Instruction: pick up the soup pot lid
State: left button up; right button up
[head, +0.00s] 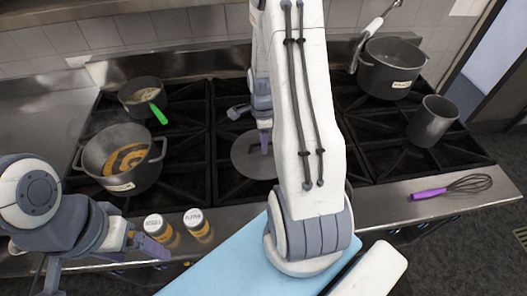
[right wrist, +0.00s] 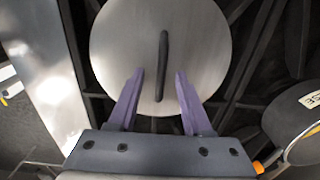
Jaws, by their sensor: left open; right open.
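The soup pot lid is a round, flat steel disc (head: 248,158) lying on the stove grates, partly hidden behind my right arm in the head view. In the right wrist view the lid (right wrist: 120,45) fills the top middle, with a dark bar handle (right wrist: 163,50) running nearly upright in the picture. My right gripper (right wrist: 160,73) is open, with its purple fingers one on each side of the handle's lower part in the picture. The remaining height gap is unclear. In the head view the right gripper (head: 265,145) is above the lid. My left gripper (head: 150,248) is open and empty near the counter front.
A pot of orange soup (head: 122,160) and a smaller pot with a green-handled utensil (head: 142,98) stand left. Dark pots (head: 390,68) (head: 432,122) stand right. Two spice jars (head: 196,224), a blue cutting board (head: 225,265) and a purple-handled whisk (head: 455,187) lie along the front.

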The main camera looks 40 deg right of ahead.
grip_shut()
dwell(1.4)
